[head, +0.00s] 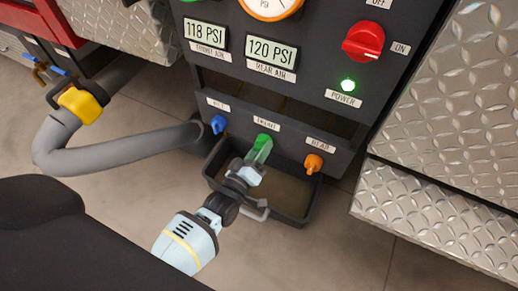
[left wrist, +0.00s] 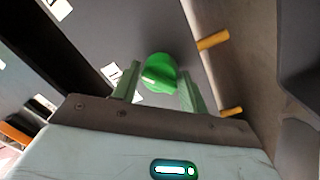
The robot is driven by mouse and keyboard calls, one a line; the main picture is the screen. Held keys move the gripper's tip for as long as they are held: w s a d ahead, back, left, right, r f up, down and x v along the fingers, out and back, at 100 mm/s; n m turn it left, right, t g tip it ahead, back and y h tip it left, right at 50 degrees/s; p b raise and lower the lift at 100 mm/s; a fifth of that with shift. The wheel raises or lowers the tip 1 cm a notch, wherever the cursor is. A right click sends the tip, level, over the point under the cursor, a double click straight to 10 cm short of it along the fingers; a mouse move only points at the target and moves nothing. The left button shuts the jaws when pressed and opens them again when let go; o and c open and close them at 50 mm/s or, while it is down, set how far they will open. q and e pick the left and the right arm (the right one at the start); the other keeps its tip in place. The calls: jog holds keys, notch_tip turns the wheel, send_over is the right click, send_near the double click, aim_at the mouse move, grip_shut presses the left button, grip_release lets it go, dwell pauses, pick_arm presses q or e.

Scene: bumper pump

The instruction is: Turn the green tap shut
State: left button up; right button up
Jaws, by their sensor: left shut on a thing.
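The green tap (head: 264,143) is on the dark panel below its small label, between a blue tap (head: 218,124) and an orange tap (head: 313,163). My left gripper (head: 256,160) reaches up to it from below and is shut on it. In the left wrist view the round green knob (left wrist: 158,70) sits between the two fingers of my left gripper (left wrist: 160,90). The fingers partly cover the tap in the head view, so the exact angle of its handle is hard to tell. My right gripper is in neither view.
A dark tray (head: 296,217) lies under the taps, close below my left gripper. A thick grey hose (head: 110,155) with a yellow fitting (head: 80,104) curves at left. Above are pressure displays (head: 271,53) and a red knob (head: 363,41).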

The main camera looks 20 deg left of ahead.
pick_arm(q)
jog(key=n+y+b, duration=0.1)
jog(key=n, duration=1)
jog(key=shift+n+b, duration=0.3)
jog(key=shift+b, duration=0.05)
jog(key=shift+s, duration=0.1)
jog(key=o, duration=0.7)
jog(key=shift+f, duration=0.1)
jog(key=shift+o, duration=0.9)
jog(key=shift+d, duration=0.1)
